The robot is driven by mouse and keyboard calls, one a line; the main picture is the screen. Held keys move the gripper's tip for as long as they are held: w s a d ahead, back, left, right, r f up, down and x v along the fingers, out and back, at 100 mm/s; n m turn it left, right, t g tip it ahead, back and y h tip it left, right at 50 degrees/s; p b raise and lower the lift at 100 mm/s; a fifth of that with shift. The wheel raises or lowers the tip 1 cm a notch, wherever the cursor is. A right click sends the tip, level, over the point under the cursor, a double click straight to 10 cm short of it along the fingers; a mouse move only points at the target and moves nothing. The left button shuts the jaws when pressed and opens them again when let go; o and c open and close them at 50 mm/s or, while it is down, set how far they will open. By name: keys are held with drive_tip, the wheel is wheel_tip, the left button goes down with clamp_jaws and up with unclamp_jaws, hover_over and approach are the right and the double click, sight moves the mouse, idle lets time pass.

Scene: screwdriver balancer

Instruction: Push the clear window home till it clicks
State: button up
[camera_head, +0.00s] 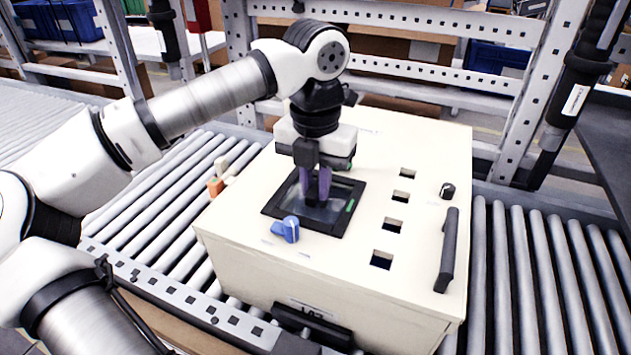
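The clear window (318,212) is a dark, see-through pane inside a black square frame (275,208) on top of the cream box. A small green mark shows on the frame's right side. My gripper (315,198) points straight down over the window, its two purple fingertips close together at the pane. The fingers cover part of the window, and I cannot tell whether they touch it or hold anything. How deep the window sits in its frame is not clear from here.
The cream box (240,235) stands on a roller conveyor (545,270). A blue knob (287,229) sits in front of the frame. To the right are several square holes, a black knob (447,191) and a black bar handle (447,250). An orange-and-white item (215,187) is at the left edge.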

drive_tip(key=o, duration=0.5)
drive_tip(key=shift+r, duration=0.15)
wheel_tip(320, 180, up, 14)
drive_tip(key=shift+f, duration=0.15)
